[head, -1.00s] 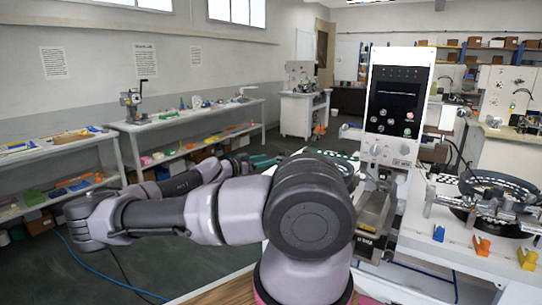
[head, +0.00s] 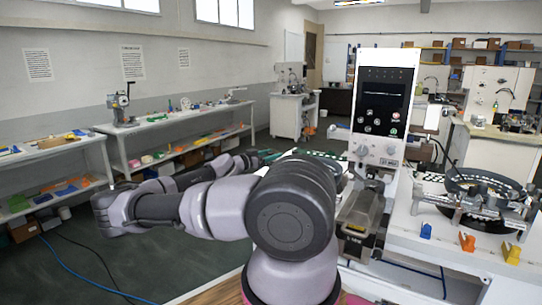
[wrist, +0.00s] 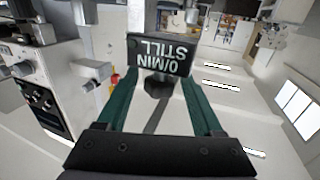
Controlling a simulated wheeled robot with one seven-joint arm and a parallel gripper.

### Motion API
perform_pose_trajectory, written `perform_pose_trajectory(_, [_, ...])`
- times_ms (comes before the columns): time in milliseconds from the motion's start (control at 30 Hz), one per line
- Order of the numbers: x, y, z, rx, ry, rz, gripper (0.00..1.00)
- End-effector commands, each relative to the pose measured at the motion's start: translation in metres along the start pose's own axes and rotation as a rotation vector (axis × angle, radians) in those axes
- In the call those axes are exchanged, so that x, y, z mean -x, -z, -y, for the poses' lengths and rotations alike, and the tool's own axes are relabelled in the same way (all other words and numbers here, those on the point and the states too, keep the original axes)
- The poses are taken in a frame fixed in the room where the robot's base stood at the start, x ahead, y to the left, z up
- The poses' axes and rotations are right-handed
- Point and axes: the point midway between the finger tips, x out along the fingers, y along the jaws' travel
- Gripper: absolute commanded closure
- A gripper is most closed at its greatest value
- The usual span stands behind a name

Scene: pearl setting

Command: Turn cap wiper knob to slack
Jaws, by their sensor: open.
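The white machine's panel (head: 365,150) carries two pale round knobs below its dark display, with lettering too small to read. I cannot tell which knob is the cap wiper knob, and no "slack" mark is readable. In the wrist view, my gripper (wrist: 156,84) is open, its two dark green fingers apart with nothing held. A dark rounded part (wrist: 158,86) shows below the plate, between the fingers in the picture; contact cannot be told.
A round black feeder bowl (head: 485,195) and blue, orange and yellow pieces (head: 467,243) are on the white bench at right. Side benches (head: 175,125) line the left wall; open floor lies between.

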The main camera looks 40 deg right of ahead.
Motion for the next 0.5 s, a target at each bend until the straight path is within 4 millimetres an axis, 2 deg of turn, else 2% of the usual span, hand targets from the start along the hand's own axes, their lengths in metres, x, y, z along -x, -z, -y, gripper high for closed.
perform_pose_trajectory(167, [0.0001, 0.0001, 0.0001, 0.0, 0.0, 0.0, 0.32])
perform_pose_trajectory(200, [0.0002, 0.0001, 0.0001, 0.0, 0.0, 0.0, 0.4])
perform_pose_trajectory(267, [0.0002, 0.0001, 0.0001, 0.0, 0.0, 0.0, 0.63])
perform_pose_trajectory(300, [0.0003, 0.0001, 0.0001, 0.0, 0.0, 0.0, 0.78])
perform_pose_trajectory(367, [0.0003, 0.0002, 0.0001, 0.0, 0.0, 0.0, 1.0])
perform_pose_trajectory(500, [0.0004, 0.0001, 0.0, 0.0, 0.001, 0.0, 1.0])
